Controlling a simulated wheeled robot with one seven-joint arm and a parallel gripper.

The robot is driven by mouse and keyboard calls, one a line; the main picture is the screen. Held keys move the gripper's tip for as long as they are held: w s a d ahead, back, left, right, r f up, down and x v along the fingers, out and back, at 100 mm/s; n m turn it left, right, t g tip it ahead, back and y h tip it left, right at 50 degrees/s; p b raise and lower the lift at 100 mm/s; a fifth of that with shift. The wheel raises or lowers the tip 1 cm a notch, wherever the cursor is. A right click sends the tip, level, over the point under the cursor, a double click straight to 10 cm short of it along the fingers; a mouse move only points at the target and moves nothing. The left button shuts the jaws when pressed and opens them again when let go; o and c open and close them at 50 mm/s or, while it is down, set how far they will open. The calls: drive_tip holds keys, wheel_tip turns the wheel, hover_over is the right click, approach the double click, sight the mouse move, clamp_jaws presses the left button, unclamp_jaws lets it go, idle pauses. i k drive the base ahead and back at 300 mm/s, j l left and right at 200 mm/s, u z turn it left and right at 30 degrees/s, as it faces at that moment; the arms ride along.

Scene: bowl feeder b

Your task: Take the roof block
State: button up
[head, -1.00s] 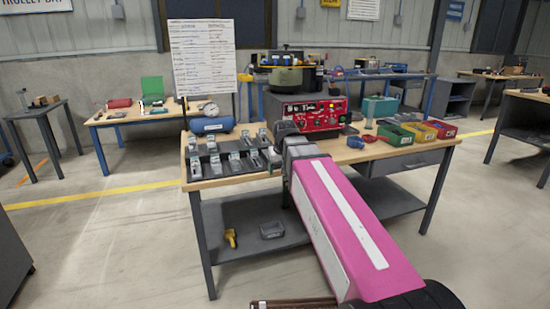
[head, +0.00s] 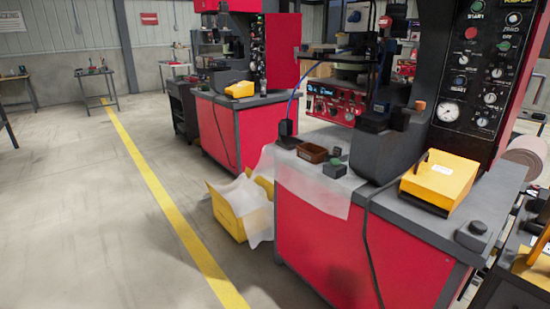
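I cannot make out a roof block in the head view. My gripper is not in view, so its fingers and anything in them are hidden from me. A yellow, slope-topped box (head: 440,180) sits on the grey top of the near red machine stand (head: 312,245). Its shape is boxy with a dark base, and I cannot tell that it is a block.
A brown open tray (head: 312,153) lies on the near machine's top. A yellow crate (head: 240,207) with translucent sheeting stands on the floor beside it. A second red machine (head: 228,130) stands behind.

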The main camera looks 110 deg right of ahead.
sight(337, 154)
drive_tip(key=i+z, duration=0.2)
drive_tip(key=z, duration=0.2)
drive_tip(key=i+z, duration=0.25)
drive_tip(key=z, duration=4.05)
drive_tip(key=i+z, duration=0.1)
drive_tip(key=z, duration=0.25)
